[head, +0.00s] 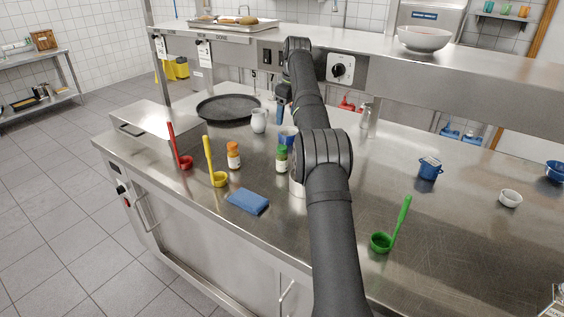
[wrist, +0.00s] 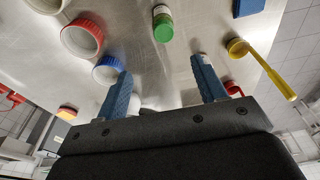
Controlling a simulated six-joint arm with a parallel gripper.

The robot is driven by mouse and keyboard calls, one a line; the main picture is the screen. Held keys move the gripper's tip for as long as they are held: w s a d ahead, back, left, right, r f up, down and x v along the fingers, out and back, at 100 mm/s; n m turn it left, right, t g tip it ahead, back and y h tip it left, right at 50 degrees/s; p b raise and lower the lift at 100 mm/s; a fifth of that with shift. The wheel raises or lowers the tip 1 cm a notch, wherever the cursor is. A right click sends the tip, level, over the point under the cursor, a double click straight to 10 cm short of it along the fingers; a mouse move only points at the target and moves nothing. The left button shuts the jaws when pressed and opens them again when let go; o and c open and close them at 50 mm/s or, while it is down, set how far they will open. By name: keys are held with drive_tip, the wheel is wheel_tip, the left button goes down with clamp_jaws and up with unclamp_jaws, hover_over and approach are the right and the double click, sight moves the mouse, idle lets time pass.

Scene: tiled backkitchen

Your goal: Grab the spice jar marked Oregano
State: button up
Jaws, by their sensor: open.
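Two spice jars stand upright on the steel counter in the head view: one with an orange cap (head: 233,156) and one with a green cap (head: 281,158) to its right, close to my arm. Their labels are too small to read, so I cannot tell which is Oregano. The green-capped jar also shows at the top middle of the wrist view (wrist: 163,24), beyond the fingertips and apart from them. My gripper (wrist: 158,70) has its two blue fingers spread with nothing between them. In the head view, my gripper (head: 280,110) is partly hidden behind my arm, farther back than the jars.
A red ladle (head: 184,162), yellow ladle (head: 219,180) and blue sponge (head: 248,202) lie near the jars. A green ladle (head: 381,243) is at right. The raised shelf (head: 390,67) runs along the back.

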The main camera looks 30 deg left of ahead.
sight(282, 147)
drive_tip(key=f, duration=0.3)
drive_tip(key=a+f, duration=0.1)
drive_tip(key=f, duration=0.6)
drive_tip(key=shift+a+f, duration=0.15)
drive_tip(key=shift+a, duration=0.1)
drive_tip(key=shift+s+a+f, duration=0.1)
drive_tip(key=shift+s+f, duration=0.1)
drive_tip(key=shift+f, duration=1.15)
drive_tip(key=shift+s+a+f, duration=0.1)
drive_tip(key=shift+s+f, duration=0.1)
drive_tip(key=shift+f, duration=1.1)
drive_tip(key=shift+c, duration=0.4)
drive_tip(key=c, duration=1)
